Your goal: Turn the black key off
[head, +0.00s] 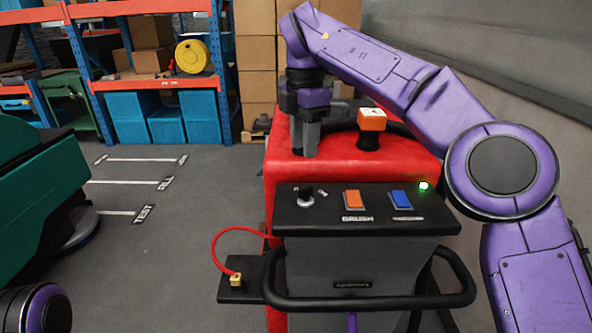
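The black key (305,193) stands in a round pale lock on the left of the black control panel (330,218). A small label sits just right of it, too small to read. My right gripper (306,152) points down over the red machine body, behind the panel and above the key in the picture. It looks apart from the key. Its grey fingers are seen close together, and I cannot tell whether there is a gap between them. My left gripper is out of view.
The panel also has an orange switch (352,199), a blue switch (401,200) and a lit green lamp (423,186). An orange-capped black knob (371,125) stands behind. Open floor lies left.

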